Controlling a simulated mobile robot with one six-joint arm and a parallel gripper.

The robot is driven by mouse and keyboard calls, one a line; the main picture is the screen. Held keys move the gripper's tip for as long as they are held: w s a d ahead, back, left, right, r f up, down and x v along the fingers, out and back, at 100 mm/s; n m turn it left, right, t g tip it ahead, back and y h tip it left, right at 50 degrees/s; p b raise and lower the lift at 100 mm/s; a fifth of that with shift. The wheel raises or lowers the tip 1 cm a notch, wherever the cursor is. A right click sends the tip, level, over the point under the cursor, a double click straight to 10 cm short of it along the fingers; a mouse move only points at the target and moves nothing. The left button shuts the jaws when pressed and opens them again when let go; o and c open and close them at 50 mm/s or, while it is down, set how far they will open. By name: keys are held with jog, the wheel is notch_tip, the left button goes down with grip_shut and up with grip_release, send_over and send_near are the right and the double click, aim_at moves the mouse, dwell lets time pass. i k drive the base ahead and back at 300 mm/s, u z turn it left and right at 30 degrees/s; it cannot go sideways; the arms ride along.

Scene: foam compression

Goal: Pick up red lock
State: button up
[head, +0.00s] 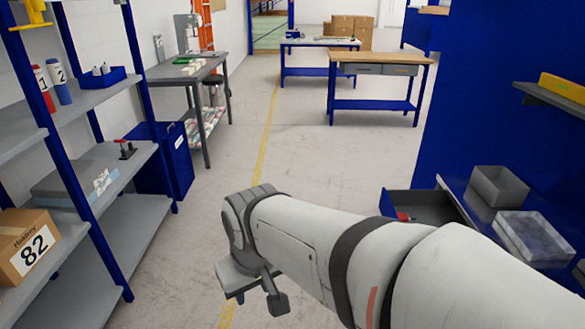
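A small red thing (403,216) shows at the left of an open drawer (432,208) in the head view. It may be the red lock, but it is too small to tell. My gripper (258,299) hangs over the floor at lower centre, to the left of and nearer than the drawer. Its fingers look spread apart with nothing between them. My arm reaches in from the lower right and hides part of the drawer's front.
A blue panel with a workbench (480,205) stands at right, holding a grey bin (498,186) and a clear-topped box (533,238). Shelves (128,222) at left hold a box marked 82 (27,246) and a red-handled clamp (126,150). The middle aisle floor is clear.

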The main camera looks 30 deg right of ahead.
aim_at(403, 217)
jog(key=u, duration=0.1)
jog(key=i, duration=1.9)
jog(key=z, duration=3.95)
jog(key=i, duration=1)
jog(key=z, duration=0.05)
